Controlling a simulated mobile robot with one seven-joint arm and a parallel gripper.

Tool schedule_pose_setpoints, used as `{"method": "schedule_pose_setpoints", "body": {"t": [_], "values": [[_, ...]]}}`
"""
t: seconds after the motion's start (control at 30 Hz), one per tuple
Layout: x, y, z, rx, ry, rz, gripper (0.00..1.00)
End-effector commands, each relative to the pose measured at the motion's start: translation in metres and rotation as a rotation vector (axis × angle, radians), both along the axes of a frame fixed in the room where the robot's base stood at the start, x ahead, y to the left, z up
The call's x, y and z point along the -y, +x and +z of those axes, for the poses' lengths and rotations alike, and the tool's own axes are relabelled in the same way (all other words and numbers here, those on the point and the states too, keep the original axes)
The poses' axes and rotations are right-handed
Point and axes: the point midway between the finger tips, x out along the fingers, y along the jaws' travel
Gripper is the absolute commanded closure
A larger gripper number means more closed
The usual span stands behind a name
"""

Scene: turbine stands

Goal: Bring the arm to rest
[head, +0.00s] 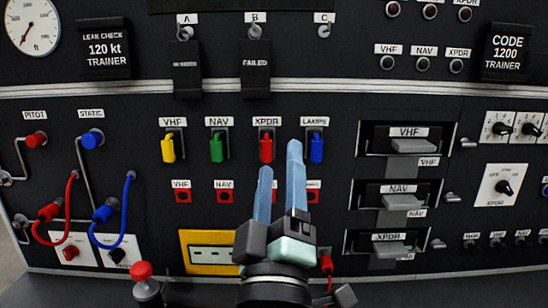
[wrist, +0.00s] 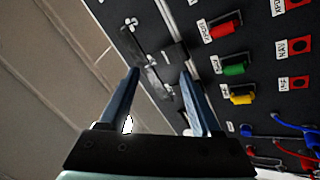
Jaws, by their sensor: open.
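My gripper (head: 279,182) is in front of the lower middle of the black panel in the head view, its two blue fingers pointing up. The fingers are apart with nothing seen between them. In the wrist view my gripper (wrist: 160,90) also shows open and empty, tilted against the panel. In the head view it partly covers the row of red squares below the coloured switches. I cannot tell how far the fingertips are from the panel.
The panel carries yellow (head: 168,150), green (head: 216,149), red (head: 266,148) and blue (head: 317,149) switches. Red (head: 48,211) and blue (head: 102,213) hoses hang at left. Drawer-like VHF (head: 410,146), NAV and XPDR units stand at right. A red knob (head: 141,270) stands on the ledge.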

Motion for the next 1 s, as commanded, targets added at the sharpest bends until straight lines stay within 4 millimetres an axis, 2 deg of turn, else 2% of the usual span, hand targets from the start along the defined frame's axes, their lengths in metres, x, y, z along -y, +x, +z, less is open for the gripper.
{"method": "schedule_pose_setpoints", "body": {"t": [0.03, 0.1, 0.2, 0.37, 0.4, 0.43, 0.7, 0.83, 1.0], "values": [[0.001, -0.015, 0.034, 0.063, 0.110, 0.062, 0.35], [0.001, -0.036, 0.071, 0.134, 0.267, 0.168, 0.35], [-0.001, -0.069, 0.118, 0.226, 0.469, 0.330, 0.35], [-0.006, -0.129, 0.176, 0.338, 0.737, 0.615, 0.35], [-0.006, -0.131, 0.197, 0.337, 0.758, 0.633, 0.35], [-0.006, -0.128, 0.208, 0.331, 0.756, 0.627, 0.35], [-0.007, -0.126, 0.282, 0.327, 0.753, 0.623, 0.35], [-0.007, -0.125, 0.303, 0.326, 0.753, 0.622, 0.35], [-0.007, -0.125, 0.312, 0.326, 0.753, 0.622, 0.35]]}}
